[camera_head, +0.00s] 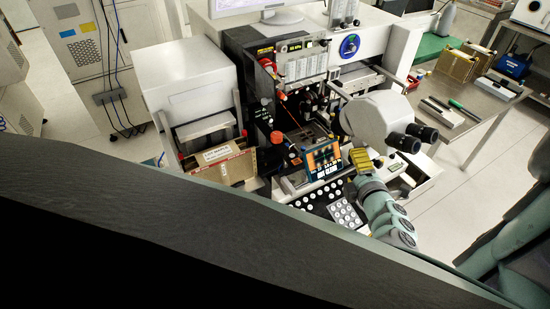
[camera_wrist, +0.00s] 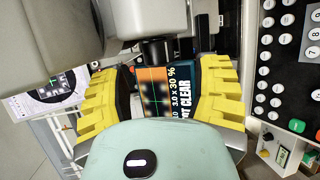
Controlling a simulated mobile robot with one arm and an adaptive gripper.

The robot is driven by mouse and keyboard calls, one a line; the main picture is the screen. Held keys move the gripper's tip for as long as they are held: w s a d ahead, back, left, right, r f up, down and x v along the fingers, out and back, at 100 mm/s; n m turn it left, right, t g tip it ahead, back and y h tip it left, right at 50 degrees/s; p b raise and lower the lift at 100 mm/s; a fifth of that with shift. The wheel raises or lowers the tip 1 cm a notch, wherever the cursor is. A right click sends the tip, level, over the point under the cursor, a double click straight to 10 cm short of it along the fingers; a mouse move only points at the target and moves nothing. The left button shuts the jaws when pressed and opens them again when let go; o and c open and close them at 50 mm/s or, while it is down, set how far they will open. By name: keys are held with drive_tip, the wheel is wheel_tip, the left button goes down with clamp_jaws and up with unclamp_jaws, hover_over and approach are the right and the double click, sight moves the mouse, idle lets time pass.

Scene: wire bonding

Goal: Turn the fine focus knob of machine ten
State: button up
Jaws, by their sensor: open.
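Machine ten's label cannot be read. The bonding machine (camera_head: 300,75) in the middle of the head view carries a white microscope (camera_head: 378,118) with dark eyepieces. My gripper (camera_head: 358,160), with yellow fingers, is just below the microscope, near a small screen (camera_head: 323,158). In the wrist view my gripper (camera_wrist: 165,72) is open and nothing is held between its fingers. A dark cylinder (camera_wrist: 155,52) under the grey microscope body (camera_wrist: 150,18) is just beyond the fingers. I cannot tell whether it is the fine focus knob.
A keypad panel (camera_head: 345,212) lies below my gripper. A cardboard-coloured box (camera_head: 218,165) is left of the machine, by a white cabinet (camera_head: 185,75). A side table (camera_head: 480,120) with boxes stands at the right. Floor (camera_head: 485,205) is clear at the lower right.

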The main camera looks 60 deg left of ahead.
drive_tip(key=p+v, duration=0.6)
drive_tip(key=v, duration=0.7)
drive_tip(key=s+d+f+n+g+h, duration=0.1)
drive_tip(key=d+f+n+h, duration=0.2)
drive_tip(key=d+f, duration=0.3)
drive_tip(key=s+d+f+n+g+h+b, duration=0.1)
drive_tip(key=d+f+h, duration=0.5)
drive_tip(key=f, duration=0.7)
drive_tip(key=shift+s+d+f+n+g+h, duration=0.3)
drive_tip(key=shift+s+d+n+g, duration=0.4)
drive_tip(key=shift+n, duration=0.4)
